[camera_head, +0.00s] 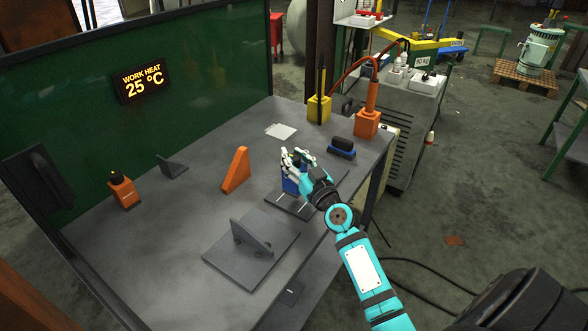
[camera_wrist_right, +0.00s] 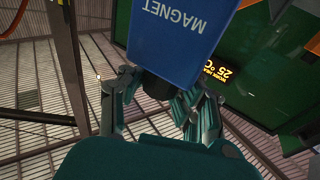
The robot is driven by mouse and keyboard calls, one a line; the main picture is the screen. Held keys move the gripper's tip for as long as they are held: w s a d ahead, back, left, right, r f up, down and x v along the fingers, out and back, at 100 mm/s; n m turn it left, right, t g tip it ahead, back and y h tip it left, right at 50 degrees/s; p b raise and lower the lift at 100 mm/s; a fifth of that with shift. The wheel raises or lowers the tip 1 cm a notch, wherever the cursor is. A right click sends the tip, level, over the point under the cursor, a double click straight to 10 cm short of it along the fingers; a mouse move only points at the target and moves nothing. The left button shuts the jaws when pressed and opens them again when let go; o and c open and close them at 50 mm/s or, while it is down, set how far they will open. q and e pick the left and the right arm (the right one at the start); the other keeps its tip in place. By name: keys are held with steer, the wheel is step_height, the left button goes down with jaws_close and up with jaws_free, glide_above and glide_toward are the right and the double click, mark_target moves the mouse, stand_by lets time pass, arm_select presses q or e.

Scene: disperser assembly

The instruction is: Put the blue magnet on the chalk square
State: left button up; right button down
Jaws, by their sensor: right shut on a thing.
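The blue magnet (camera_head: 289,186) is in my right gripper (camera_head: 298,160), above the right part of the grey workbench. In the right wrist view the blue magnet (camera_wrist_right: 178,32) fills the top middle, its "MAGNET" label upside down. The fingers of my right gripper (camera_wrist_right: 155,92) close around a dark part at its end. A pale flat patch (camera_head: 281,131) lies on the bench behind the magnet; I cannot tell whether it is the chalk square. My left gripper is not in view.
An orange wedge (camera_head: 236,170) stands left of the magnet, and a grey angle bracket (camera_head: 253,238) stands in front. A dark-and-blue block (camera_head: 342,147), a yellow holder (camera_head: 319,109) and an orange holder (camera_head: 367,123) stand at the right.

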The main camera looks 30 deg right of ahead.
steer(key=shift+w+d, duration=0.1)
steer(key=shift+d, duration=0.05)
step_height(320, 180, down, 3)
steer(key=shift+f+b, duration=0.15)
steer(key=shift+b, duration=1.05)
steer(key=c, duration=1.5)
jaws_free()
steer(key=shift+f, duration=0.15)
steer(key=o, duration=0.6)
steer(key=shift+c, duration=0.2)
